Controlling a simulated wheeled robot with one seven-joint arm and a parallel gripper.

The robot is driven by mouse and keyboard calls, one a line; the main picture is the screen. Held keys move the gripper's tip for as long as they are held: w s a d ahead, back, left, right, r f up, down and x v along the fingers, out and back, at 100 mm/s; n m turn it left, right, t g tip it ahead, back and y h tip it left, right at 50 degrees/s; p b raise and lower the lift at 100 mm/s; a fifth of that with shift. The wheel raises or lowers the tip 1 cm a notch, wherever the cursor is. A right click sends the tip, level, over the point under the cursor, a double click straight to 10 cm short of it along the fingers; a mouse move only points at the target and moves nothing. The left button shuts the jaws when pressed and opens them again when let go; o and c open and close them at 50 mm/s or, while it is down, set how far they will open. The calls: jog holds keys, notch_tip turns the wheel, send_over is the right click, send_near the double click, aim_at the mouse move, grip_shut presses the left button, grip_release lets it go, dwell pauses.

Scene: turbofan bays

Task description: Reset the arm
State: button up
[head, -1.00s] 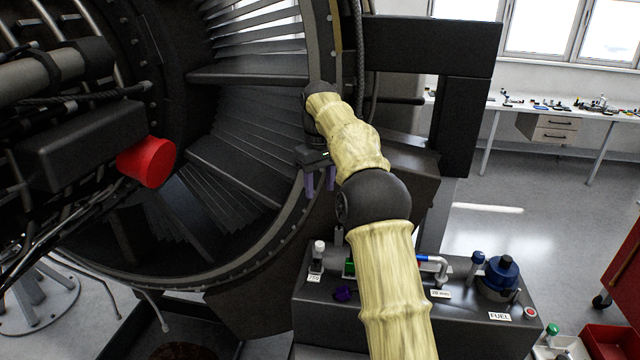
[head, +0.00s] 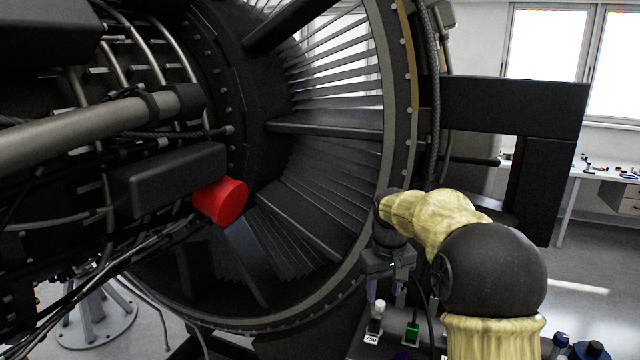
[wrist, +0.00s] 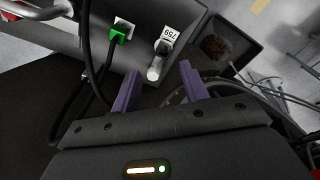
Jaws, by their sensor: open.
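My arm, in a pale yellow cover, reaches up from the lower right of the head view. My gripper (head: 386,289) points down above the dark bench top, in front of the engine's rim. The same fitting (head: 376,312) shows below the gripper in the head view.
The turbofan (head: 330,190) fills the left and middle, with a red cap (head: 220,201) sticking out. A green connector (head: 412,332) with a black cable is on the bench (head: 365,350). Blue-topped items (head: 590,350) stand at lower right. A dark tray (wrist: 222,50) lies beyond the bench.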

jog(key=s+f+m+b, duration=0.1)
jog(key=s+f, duration=0.3)
jog(key=s, duration=0.4)
jog(key=s+f+m+t+b, duration=0.1)
jog(key=s+f, duration=0.4)
jog(key=s, duration=0.3)
jog(key=s+d+f+m+b, duration=0.1)
jog(key=s+f, duration=0.4)
jog(key=s, duration=0.3)
jog(key=shift+s, duration=0.15)
